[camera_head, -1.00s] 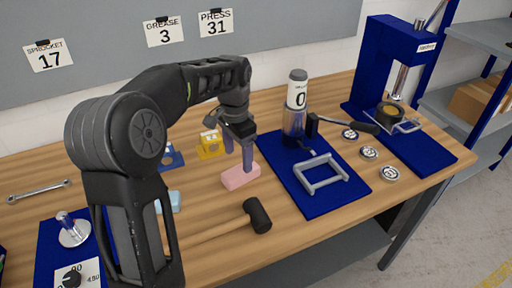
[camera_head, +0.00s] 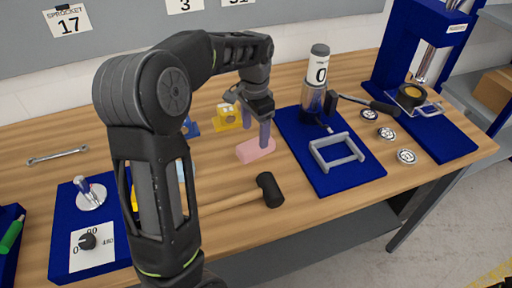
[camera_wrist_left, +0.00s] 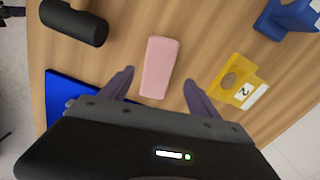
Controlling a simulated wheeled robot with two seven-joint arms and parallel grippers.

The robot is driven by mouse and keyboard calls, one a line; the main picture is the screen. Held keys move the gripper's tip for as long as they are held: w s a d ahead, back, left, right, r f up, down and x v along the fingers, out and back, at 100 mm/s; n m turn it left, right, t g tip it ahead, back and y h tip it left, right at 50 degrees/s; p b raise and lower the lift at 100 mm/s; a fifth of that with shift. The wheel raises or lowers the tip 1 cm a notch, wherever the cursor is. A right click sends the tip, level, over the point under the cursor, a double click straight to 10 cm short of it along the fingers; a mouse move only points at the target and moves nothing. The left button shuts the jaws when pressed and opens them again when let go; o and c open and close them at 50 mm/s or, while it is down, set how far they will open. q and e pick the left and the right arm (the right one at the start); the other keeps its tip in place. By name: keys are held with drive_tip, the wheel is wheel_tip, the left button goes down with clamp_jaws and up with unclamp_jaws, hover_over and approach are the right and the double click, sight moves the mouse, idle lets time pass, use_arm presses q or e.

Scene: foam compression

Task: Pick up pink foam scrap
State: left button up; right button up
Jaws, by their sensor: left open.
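The pink foam scrap (camera_head: 254,151) is a small pink block lying flat on the wooden table. In the left wrist view the foam (camera_wrist_left: 158,68) lies ahead of and between the spread fingers, with bare wood on both sides of it. My left gripper (camera_head: 257,128) is open and low over the foam, fingers pointing down; in the wrist view the left gripper (camera_wrist_left: 161,86) holds nothing. In the head view one finger overlaps the foam, and I cannot tell whether it touches. My right gripper is not in view.
A black-headed mallet (camera_head: 268,190) lies in front of the foam. A yellow block (camera_head: 227,117) stands behind it. A blue mat (camera_head: 345,180) with a grey frame (camera_head: 336,151) and a cylinder (camera_head: 316,80) is to the right. Bare table lies right around the foam.

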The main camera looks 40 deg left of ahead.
sight(256, 143)
use_arm(q)
drive_tip(key=shift+f, duration=0.1)
drive_tip(key=f, duration=0.2)
drive_tip(key=f+p, duration=0.1)
drive_tip(key=f, duration=0.2)
drive_tip(key=shift+s+d, duration=0.1)
drive_tip(key=shift+d, duration=0.1)
drive_tip(key=shift+c, duration=0.4)
drive_tip(key=c, duration=1.3)
wheel_tip(256, 143, up, 10)
drive_tip(key=shift+b, duration=0.5)
